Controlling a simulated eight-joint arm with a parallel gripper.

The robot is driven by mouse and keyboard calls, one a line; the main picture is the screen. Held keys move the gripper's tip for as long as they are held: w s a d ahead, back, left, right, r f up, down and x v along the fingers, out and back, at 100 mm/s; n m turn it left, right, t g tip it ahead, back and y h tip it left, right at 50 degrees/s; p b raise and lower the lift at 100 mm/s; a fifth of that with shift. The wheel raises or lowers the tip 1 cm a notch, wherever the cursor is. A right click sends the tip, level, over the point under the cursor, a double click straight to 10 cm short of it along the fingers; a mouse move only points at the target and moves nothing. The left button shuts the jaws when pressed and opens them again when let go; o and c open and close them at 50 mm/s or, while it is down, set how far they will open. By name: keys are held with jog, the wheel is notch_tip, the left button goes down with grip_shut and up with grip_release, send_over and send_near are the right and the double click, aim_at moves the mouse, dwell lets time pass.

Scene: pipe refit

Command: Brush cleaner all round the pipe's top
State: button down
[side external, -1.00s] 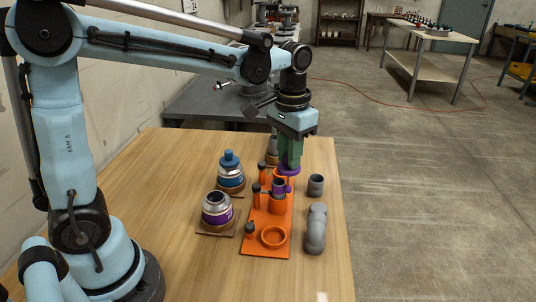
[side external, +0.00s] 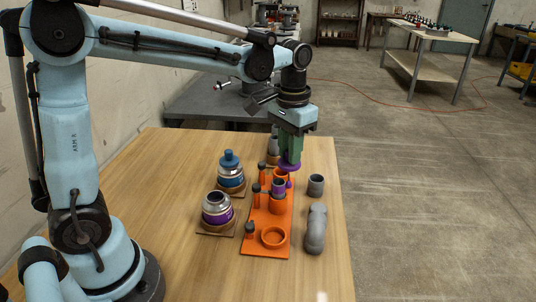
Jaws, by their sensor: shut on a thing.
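My gripper (side external: 291,155) is shut on a purple cap (side external: 289,162) and holds it above the orange rack, behind and slightly right of the pipe. A small purple tip (side external: 289,183) shows below the cap, close to the pipe's right side; I cannot tell whether it touches. The pipe (side external: 278,195) stands upright in an orange holder (side external: 277,207), with purple around its top. How far round the purple goes is hidden on the far side. The open cleaner can (side external: 217,211), silver with a purple band, stands left of the rack.
A blue-capped can (side external: 230,172) stands behind the cleaner can. The orange rack (side external: 265,251) carries dark-topped pegs and an empty front ring (side external: 273,237). A grey coupling (side external: 316,185) and a grey elbow (side external: 316,230) stand at right. The table's left front is clear.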

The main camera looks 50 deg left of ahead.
jog(key=shift+a, duration=0.15)
jog(key=shift+w+a, duration=0.15)
jog(key=shift+a, duration=0.2)
jog(key=shift+a, duration=0.15)
dwell(0.4)
jog(key=shift+a, duration=0.3)
jog(key=shift+s+a, duration=0.15)
jog(key=shift+s, duration=0.05)
jog(key=shift+s+a, duration=0.15)
jog(key=shift+a, duration=0.1)
jog(key=shift+s, duration=0.1)
dwell(0.4)
jog(key=shift+s+a, duration=0.2)
jog(key=shift+s, duration=0.1)
jog(key=shift+w+a, duration=0.2)
jog(key=shift+a, duration=0.2)
